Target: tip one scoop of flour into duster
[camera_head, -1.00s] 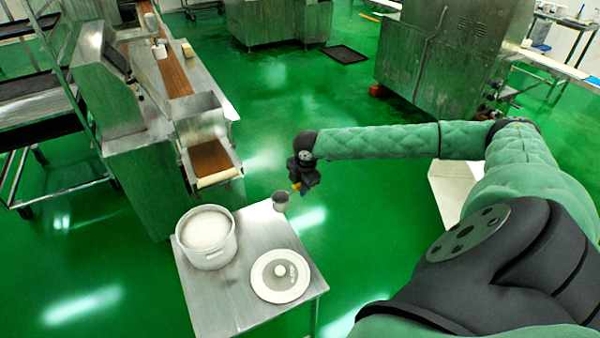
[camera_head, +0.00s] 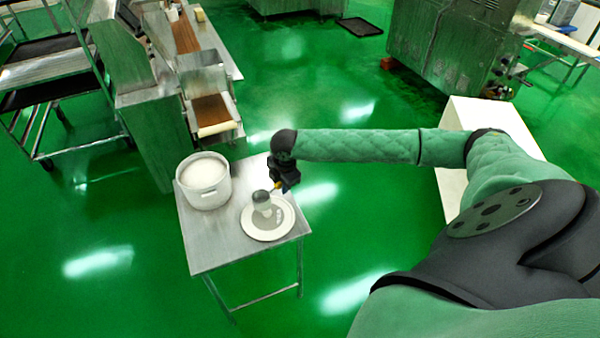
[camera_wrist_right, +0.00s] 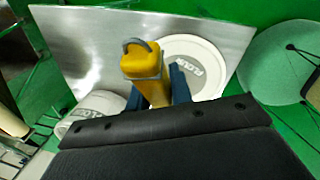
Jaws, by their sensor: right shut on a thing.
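My right gripper (camera_head: 277,184) is shut on the yellow handle of a scoop. The handle (camera_wrist_right: 148,75) stands between blue fingers in the right wrist view, with a grey loop at its end. The scoop's grey cup (camera_head: 261,198) shows over the white lid in the head view; its contents cannot be made out. A white pot (camera_head: 208,201) of white flour (camera_head: 203,171) stands left of the gripper and shows partly in the wrist view (camera_wrist_right: 85,108). I cannot pick out a duster. My left gripper is out of view.
The pot and the round lid (camera_head: 285,229), marked FLOUR in the wrist view, rest on a steel table (camera_head: 222,243). The machine (camera_head: 146,130) with its belt stands behind left. A wheeled rack is further left. Green floor is open right of the table.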

